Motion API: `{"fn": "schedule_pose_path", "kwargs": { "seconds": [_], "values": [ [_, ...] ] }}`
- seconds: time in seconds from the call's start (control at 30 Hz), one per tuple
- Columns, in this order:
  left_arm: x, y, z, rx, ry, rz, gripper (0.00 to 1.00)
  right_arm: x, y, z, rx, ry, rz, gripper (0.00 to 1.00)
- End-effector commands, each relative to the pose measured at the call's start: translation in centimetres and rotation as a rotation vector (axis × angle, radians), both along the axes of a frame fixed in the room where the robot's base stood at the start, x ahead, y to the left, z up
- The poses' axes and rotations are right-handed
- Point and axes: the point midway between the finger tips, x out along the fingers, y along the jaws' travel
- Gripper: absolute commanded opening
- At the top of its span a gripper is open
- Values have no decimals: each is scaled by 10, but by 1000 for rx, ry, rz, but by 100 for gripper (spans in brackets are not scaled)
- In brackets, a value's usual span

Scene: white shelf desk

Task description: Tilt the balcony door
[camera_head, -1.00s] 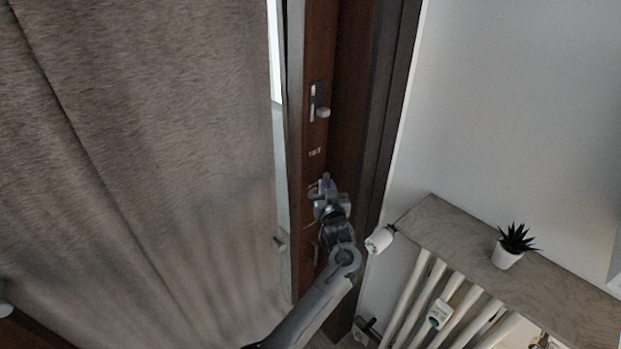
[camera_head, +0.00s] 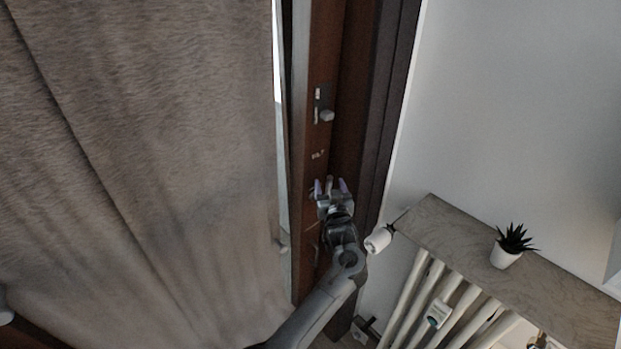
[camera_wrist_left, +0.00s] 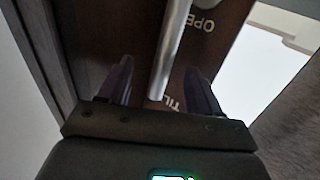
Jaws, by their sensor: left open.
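The balcony door (camera_head: 307,225) shows as a dark brown edge beside its brown frame (camera_head: 385,80), with a grey fitting (camera_head: 324,105) higher up. My left gripper (camera_head: 331,187) is open in front of the door's lower part, fingers spread. In the left wrist view, a silver handle bar (camera_wrist_left: 171,50) runs down between the open fingers of the left gripper (camera_wrist_left: 163,92). A gap shows on both sides of the bar. My right gripper is out of view.
A brown curtain (camera_head: 150,140) covers the left side. At right, a shelf (camera_head: 450,225) with a potted plant (camera_head: 507,252) sits above a white radiator (camera_head: 410,295). Its white valve knob (camera_head: 378,240) is close to my left arm.

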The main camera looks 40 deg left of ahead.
Motion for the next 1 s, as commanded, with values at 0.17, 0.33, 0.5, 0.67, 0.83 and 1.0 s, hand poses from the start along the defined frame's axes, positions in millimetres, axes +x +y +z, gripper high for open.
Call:
{"fn": "schedule_pose_path", "kwargs": {
  "seconds": [0.17, 0.33, 0.5, 0.67, 0.83, 1.0],
  "values": [
    [0, 0, -1, 0, 1, 1, 64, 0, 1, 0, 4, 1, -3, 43],
    [0, 0, -1, -1, 2, 1, 64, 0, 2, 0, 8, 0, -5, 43],
    [-4, -4, 0, -1, 4, 0, 64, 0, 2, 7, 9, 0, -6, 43],
    [-13, -13, 2, -1, 4, -1, 64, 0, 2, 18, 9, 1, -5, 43],
    [-23, -23, 1, -1, 3, -1, 64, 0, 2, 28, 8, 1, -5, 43],
    [-32, -32, 1, -1, 4, 1, 64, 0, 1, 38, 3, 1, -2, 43]
  ]
}}
